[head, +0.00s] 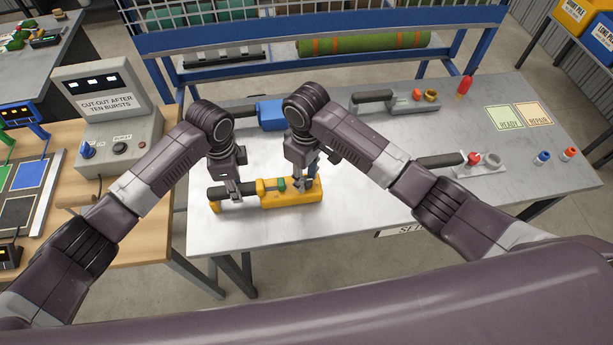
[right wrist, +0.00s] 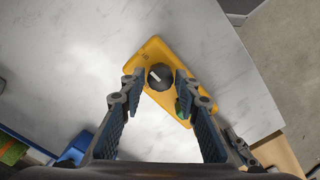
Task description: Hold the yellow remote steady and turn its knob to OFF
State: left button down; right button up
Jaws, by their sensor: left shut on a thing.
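The yellow remote (head: 291,200) lies on the white-topped table (head: 350,212), with a dark handle on its left end. My left gripper (head: 234,192) is shut on that handle. My right gripper (head: 303,183) points down over the remote's right end. In the right wrist view the yellow remote (right wrist: 151,52) shows its dark round knob (right wrist: 159,77), with a white pointer mark slanting to the upper left. My right gripper (right wrist: 158,80) is open, one finger on each side of the knob, with a small gap visible. A green part (right wrist: 183,107) sits beside the right finger. The lettering is too small to read.
A blue remote (head: 270,114) lies behind the arms. A grey remote (head: 412,104) and a pale one (head: 480,168) lie to the right, with a red bottle (head: 466,86) and READY (head: 504,118) and REPAIR (head: 533,115) cards.

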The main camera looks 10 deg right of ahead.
aim_at(306, 179)
jog(key=shift+o, duration=1)
notch_tip(306, 179, up, 12)
pick_arm(q)
jog(key=c, duration=1.5)
grip_release()
jog(key=shift+c, duration=0.2)
